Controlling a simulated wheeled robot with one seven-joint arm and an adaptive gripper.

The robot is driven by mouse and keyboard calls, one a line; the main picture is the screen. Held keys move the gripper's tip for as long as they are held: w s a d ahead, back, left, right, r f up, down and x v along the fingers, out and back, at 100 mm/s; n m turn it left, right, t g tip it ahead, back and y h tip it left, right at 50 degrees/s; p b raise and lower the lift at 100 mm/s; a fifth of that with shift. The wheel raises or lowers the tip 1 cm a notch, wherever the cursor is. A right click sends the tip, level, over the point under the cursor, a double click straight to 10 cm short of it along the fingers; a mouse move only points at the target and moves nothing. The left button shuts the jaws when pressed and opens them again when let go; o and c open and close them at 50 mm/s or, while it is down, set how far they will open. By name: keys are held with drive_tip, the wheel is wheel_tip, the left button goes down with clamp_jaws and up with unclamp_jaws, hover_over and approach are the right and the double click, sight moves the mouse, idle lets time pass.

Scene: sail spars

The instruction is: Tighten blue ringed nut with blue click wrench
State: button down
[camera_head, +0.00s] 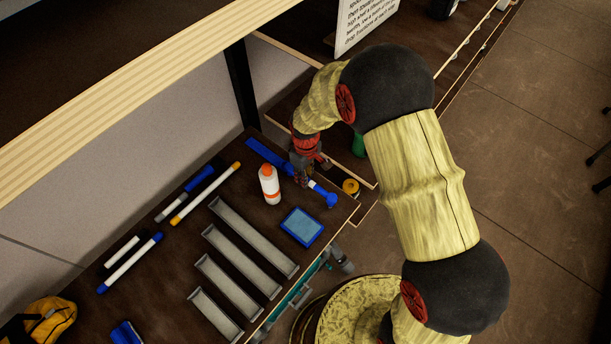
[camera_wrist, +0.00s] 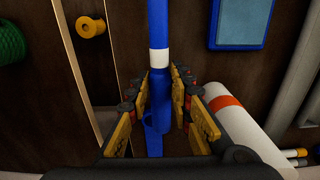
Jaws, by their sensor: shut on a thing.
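The blue click wrench (camera_head: 331,199) is at the right end of the dark table, its blue head pointing to the lower right. In the wrist view its blue shaft with a white band (camera_wrist: 159,58) runs upward from between my fingers. My gripper (camera_head: 310,174) is shut around the blue handle just below the band; its yellow-padded fingers (camera_wrist: 162,98) flank it. A blue strip (camera_head: 263,152) lies behind the gripper in line with the wrench; whether it is the same piece is hidden. I cannot make out a blue ringed nut.
A white bottle with orange bands (camera_head: 269,186) stands close left of the gripper. A blue box (camera_head: 302,227) and several grey trays (camera_head: 254,235) lie in front. White spars with blue (camera_head: 133,263) and orange ends (camera_head: 204,194) lie left. A yellow spool (camera_head: 351,187) sits right.

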drive_tip(key=shift+f, duration=0.3)
idle(0.4)
drive_tip(key=shift+f+b, duration=0.3)
drive_tip(key=shift+b, duration=0.15)
drive_tip(key=shift+f, duration=0.4)
drive_tip(key=shift+w+d+m, duration=0.55)
drive_tip(key=shift+w+m, duration=0.05)
drive_tip(key=shift+m, duration=0.2)
drive_tip(key=shift+s+a+n, duration=0.55)
drive_tip(key=shift+n, duration=0.15)
drive_tip(key=c, duration=2.2)
unclamp_jaws()
clamp_jaws()
